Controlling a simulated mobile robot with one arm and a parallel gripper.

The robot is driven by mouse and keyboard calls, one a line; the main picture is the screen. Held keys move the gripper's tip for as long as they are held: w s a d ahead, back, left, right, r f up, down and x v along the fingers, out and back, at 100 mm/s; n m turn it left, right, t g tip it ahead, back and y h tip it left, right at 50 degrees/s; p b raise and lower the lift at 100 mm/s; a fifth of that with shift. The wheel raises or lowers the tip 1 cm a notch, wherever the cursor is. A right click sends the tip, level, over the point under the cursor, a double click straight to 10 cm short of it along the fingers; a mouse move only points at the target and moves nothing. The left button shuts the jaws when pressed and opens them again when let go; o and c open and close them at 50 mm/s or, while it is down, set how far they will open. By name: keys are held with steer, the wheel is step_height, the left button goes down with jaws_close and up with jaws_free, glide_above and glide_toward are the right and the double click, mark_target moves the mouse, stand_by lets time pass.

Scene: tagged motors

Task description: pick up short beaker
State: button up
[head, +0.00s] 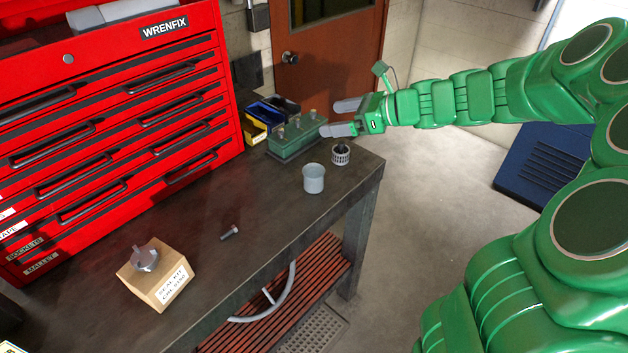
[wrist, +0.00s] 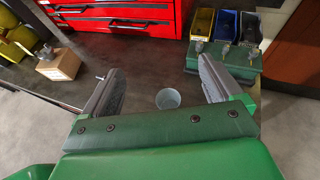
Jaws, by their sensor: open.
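The short beaker (head: 314,179) is a pale grey-blue open cup standing upright on the dark workbench (head: 262,252), near its right front edge. In the wrist view the beaker (wrist: 168,98) shows between the two fingers, beyond the palm. My gripper (head: 342,118) is open and empty, above the bench's far right end, up and to the right of the beaker in the head view. In the wrist view my gripper (wrist: 165,82) has its fingers spread wide on both sides of the beaker, not touching it.
A slotted dark cup (head: 341,155) stands right of the beaker. A green block with pegs (head: 297,138) and coloured bins (head: 262,118) sit behind. A loose bolt (head: 229,232) and a cardboard box (head: 158,279) with a metal part lie left. A red tool chest (head: 120,110) lines the back.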

glide_toward(309, 179)
steer(key=w+f, duration=0.1)
steer(key=w+a+f, duration=0.2)
steer(key=w+f, duration=0.1)
steer(key=shift+x, duration=3.85)
steer(key=shift+c, duration=0.4)
steer(key=c, duration=1)
